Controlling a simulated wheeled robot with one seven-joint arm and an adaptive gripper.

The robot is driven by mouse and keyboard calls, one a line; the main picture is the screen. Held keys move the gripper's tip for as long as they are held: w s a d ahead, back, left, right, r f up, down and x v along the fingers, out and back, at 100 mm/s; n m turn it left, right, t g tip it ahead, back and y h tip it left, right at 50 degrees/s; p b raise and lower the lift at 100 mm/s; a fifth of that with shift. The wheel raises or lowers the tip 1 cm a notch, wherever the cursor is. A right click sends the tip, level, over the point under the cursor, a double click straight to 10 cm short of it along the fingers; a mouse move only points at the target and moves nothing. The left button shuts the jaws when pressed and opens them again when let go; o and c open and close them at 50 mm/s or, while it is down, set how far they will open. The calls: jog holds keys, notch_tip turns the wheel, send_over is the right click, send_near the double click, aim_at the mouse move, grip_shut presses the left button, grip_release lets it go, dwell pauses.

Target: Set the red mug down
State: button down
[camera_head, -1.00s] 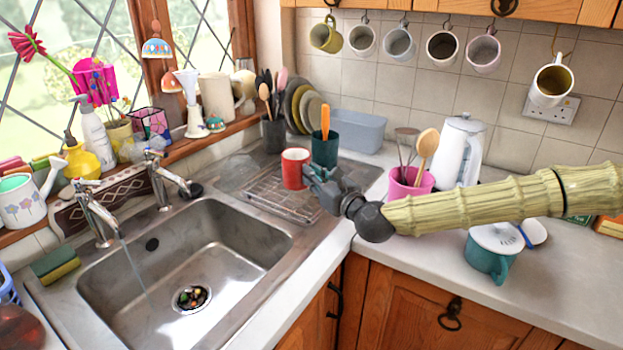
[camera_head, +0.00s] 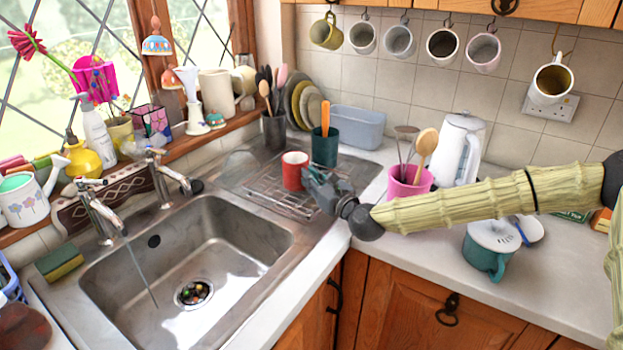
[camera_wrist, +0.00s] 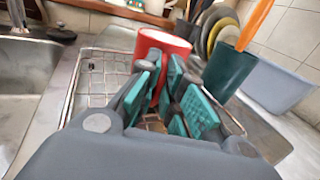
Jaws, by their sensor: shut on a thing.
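The red mug (camera_head: 293,171) is upright at the wire rack on the drainer, right of the sink. I cannot tell whether its base touches the rack. My gripper (camera_head: 313,181) reaches it from the right. In the wrist view the red mug (camera_wrist: 158,48) is just beyond the teal finger pads, and my gripper (camera_wrist: 163,88) is shut on a red part at its near side, probably the handle. The pads hide most of that part.
The wire rack (camera_head: 279,202) lies on the metal drainer. A dark green utensil pot (camera_head: 325,149) stands close behind the mug. The sink (camera_head: 185,255) is to the left, its tap running. A pink pot (camera_head: 409,188) and a teal lidded pot (camera_head: 489,254) stand right.

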jog(key=shift+f, duration=0.1)
jog(key=c, duration=1.5)
grip_release()
jog(key=shift+c, duration=0.2)
jog(key=shift+s+d, duration=0.15)
jog(key=shift+s, duration=0.05)
jog(key=b+v, duration=0.2)
jog(key=v, duration=0.9)
jog(key=shift+s+d, duration=0.2)
jog(key=shift+s, duration=0.05)
